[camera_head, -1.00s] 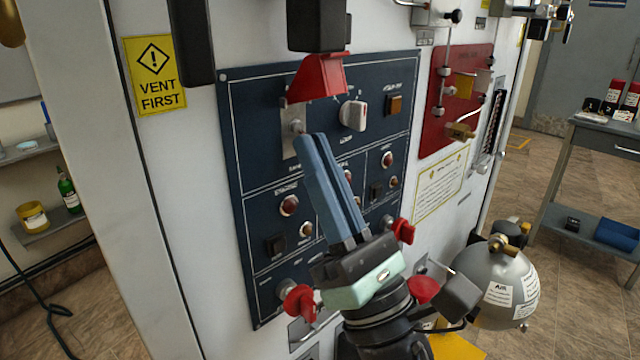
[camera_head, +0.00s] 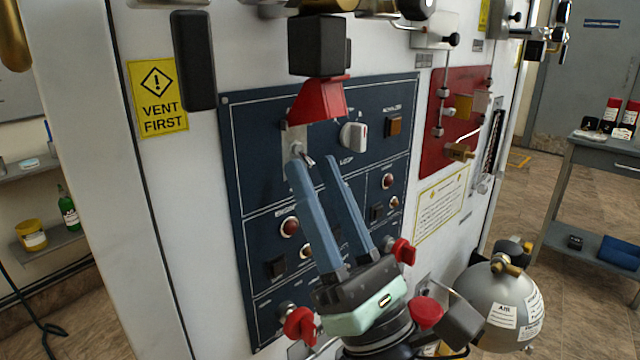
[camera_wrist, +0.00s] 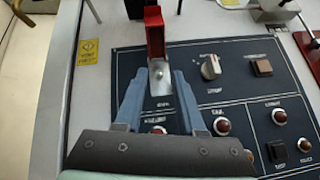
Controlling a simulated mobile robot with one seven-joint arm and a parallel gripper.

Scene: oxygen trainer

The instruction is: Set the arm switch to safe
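The arm switch (camera_head: 305,158) is a small metal toggle on a pale plate at the upper left of the dark blue panel. Its red guard (camera_head: 319,100) is lifted and sticks out above it. The plate and red guard (camera_wrist: 154,35) also show in the wrist view. My gripper (camera_head: 311,162) is open, its two blue fingers spread with the toggle between their tips. In the wrist view, the fingertips (camera_wrist: 161,76) lie on either side of the switch plate. I cannot tell whether either finger touches the toggle, or which way the lever is set.
A white rotary knob (camera_head: 354,135) and an amber square button (camera_head: 394,126) sit right of the switch. Red knobs (camera_head: 300,326) stand low on the panel near my wrist. A grey air cylinder (camera_head: 497,305) is at right.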

